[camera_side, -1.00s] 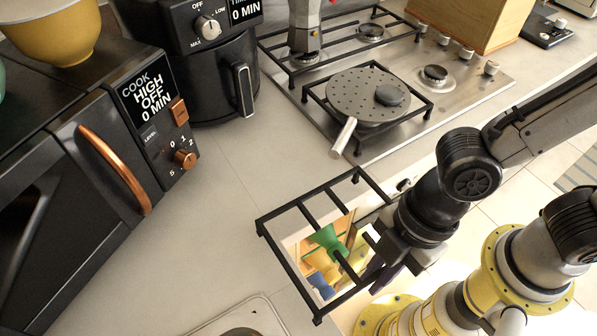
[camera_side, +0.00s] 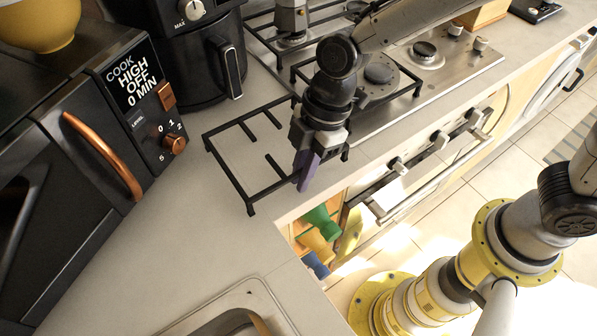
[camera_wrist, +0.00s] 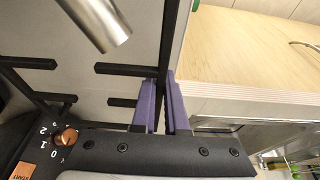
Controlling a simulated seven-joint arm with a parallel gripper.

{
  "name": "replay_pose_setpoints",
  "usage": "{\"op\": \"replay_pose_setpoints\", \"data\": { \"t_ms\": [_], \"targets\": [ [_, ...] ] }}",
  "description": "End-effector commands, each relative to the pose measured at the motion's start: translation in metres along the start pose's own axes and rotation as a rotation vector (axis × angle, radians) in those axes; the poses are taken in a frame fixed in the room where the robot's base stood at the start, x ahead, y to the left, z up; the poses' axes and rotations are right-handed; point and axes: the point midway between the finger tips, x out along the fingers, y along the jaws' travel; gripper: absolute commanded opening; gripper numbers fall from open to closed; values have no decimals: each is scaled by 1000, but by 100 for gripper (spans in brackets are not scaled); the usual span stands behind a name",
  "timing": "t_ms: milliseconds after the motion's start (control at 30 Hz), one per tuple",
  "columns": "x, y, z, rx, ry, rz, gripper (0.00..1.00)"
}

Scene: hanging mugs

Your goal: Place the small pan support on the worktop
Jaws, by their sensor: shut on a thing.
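The small pan support (camera_side: 229,177) is a black metal frame with short inward prongs. In the side view it lies roughly level over the worktop (camera_side: 150,215), left of the hob. I cannot tell whether it touches the surface. My gripper (camera_side: 307,172), with purple fingers, is shut on the support's right-hand bar, near the worktop's front edge. In the wrist view the fingers (camera_wrist: 165,105) pinch a dark bar, and the support's prongs (camera_wrist: 124,69) show to the left over grey worktop. My wrist hides part of the support's right side.
An air fryer (camera_side: 190,65) and a copper-handled oven (camera_side: 95,150) stand left. A sink (camera_side: 240,310) is at the front. Coloured items (camera_side: 318,235) sit below the edge.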

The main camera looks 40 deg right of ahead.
Motion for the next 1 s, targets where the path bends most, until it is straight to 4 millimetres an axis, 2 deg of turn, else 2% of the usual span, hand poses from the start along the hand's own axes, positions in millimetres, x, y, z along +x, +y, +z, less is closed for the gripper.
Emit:
{"op": "replay_pose_setpoints", "data": {
  "t_ms": [67,200,667,700,867,1000],
  "targets": [
    [0,14,0,1,1,2,0],
    [13,10,4,0,1,0,0],
    [18,10,5,-2,1,2,0],
    [20,9,6,-1,-1,-1,13],
    [21,8,7,0,-2,-4,41],
    [22,7,7,1,-4,-9,41]
  ]
}}
